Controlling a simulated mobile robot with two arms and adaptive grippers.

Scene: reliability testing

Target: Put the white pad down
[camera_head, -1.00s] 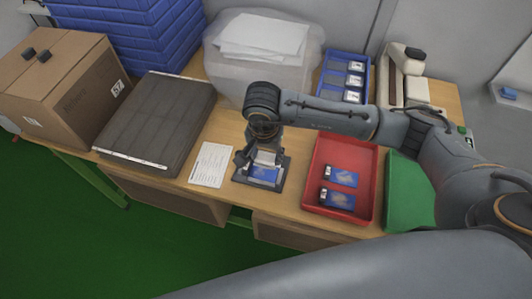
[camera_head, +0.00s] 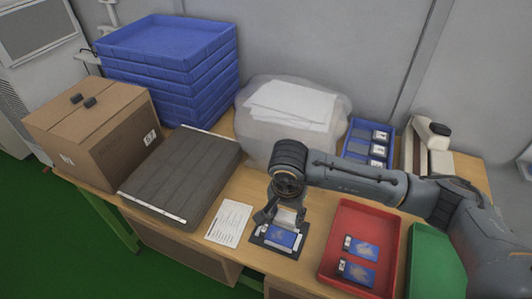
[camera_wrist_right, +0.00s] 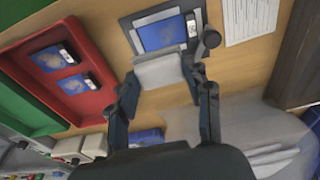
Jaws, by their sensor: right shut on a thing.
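The white pad (camera_wrist_right: 160,71) is between the fingers of my right gripper (camera_head: 286,211), which is shut on it. In the head view the pad (camera_head: 287,218) shows just under the fingers, partly hidden by them. Right below it is a blue-screened device (camera_head: 281,238) lying in a dark grey holder (camera_head: 262,241). In the right wrist view the pad sits at the edge of the device (camera_wrist_right: 162,35); I cannot tell whether they touch. My left gripper is not in view.
A red tray (camera_head: 333,274) with two blue devices and a green tray (camera_head: 430,252) stand to the right. A printed sheet (camera_head: 228,224) and a dark grey case (camera_head: 185,172) lie left. Behind are a plastic bag with white pads (camera_head: 262,138) and a blue bin (camera_head: 352,142).

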